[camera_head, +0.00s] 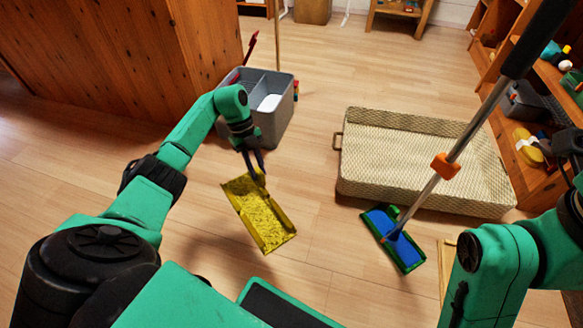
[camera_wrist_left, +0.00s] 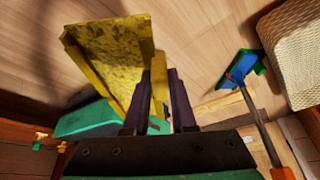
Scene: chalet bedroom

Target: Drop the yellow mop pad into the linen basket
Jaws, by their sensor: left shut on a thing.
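The yellow mop pad (camera_head: 258,212) is a flat, speckled rectangle with raised edges. My left gripper (camera_head: 259,172) is shut on its near-top edge and holds it tilted, seemingly above the floor. In the left wrist view the pad (camera_wrist_left: 112,58) hangs to the left of the fingers (camera_wrist_left: 167,78), with one finger against its edge. The linen basket (camera_head: 400,172) is a wide, low, cream woven box with an open top, right of the pad and apart from it. My right arm shows at the lower right, but its gripper does not.
A mop with a grey pole (camera_head: 423,195) and a blue pad in a green frame (camera_head: 394,238) stands in front of the basket. A grey bucket (camera_head: 282,118) is behind my left gripper. Wooden shelves line the right. Bare floor lies between pad and basket.

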